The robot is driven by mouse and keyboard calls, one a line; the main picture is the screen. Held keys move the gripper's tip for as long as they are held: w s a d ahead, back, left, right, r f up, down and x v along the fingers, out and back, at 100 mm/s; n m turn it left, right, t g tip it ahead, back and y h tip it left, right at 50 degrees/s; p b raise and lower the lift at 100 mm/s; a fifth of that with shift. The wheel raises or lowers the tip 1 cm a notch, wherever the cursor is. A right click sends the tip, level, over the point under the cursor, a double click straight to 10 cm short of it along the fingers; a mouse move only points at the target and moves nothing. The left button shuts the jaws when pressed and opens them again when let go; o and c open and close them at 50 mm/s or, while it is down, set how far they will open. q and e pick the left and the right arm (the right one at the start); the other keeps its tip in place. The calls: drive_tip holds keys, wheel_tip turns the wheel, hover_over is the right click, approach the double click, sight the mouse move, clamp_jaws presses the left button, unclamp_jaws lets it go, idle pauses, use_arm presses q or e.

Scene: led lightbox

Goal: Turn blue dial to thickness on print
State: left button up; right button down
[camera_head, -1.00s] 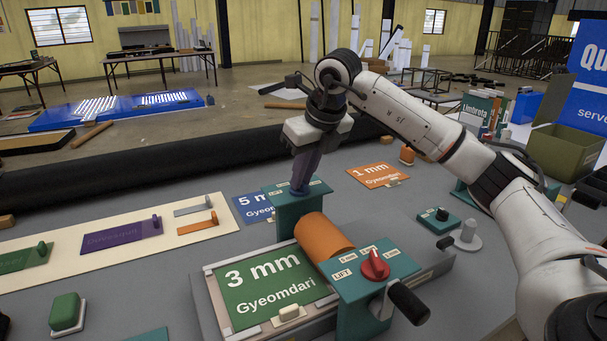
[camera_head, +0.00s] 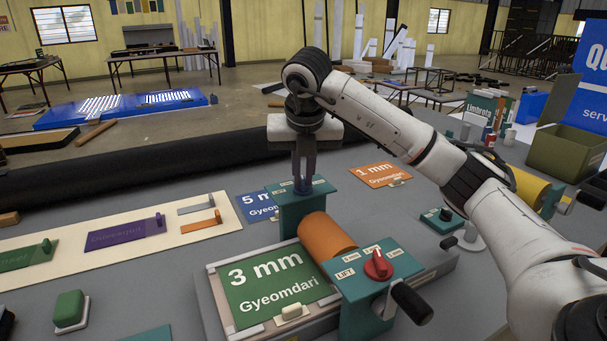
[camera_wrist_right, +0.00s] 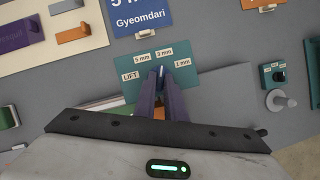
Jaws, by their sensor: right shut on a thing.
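My right gripper (camera_head: 303,188) reaches down onto the far teal block (camera_head: 297,209) of the roller press and is shut on the blue dial there. The fingers hide most of the dial; a bit of blue shows at the fingertips (camera_wrist_right: 161,70) in the right wrist view. Labels LIFT, 5 mm, 3 mm and 1 mm ring the dial on the block's top (camera_wrist_right: 130,90). The green print (camera_head: 265,287) marked 3 mm Gyeomdari lies on the press bed before the orange roller (camera_head: 327,236). My left gripper is out of view.
The near teal block (camera_head: 362,290) carries a red dial (camera_head: 378,264) and a black-handled crank (camera_head: 411,303). Blue 5 mm (camera_head: 257,206) and orange 1 mm (camera_head: 381,174) prints lie behind the press. A cream board (camera_head: 110,247) lies left.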

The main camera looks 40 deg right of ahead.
idle(0.3)
drive_tip(key=c, duration=1.8)
unclamp_jaws()
drive_tip(key=shift+v, duration=5.2)
drive_tip(key=shift+w, duration=0.1)
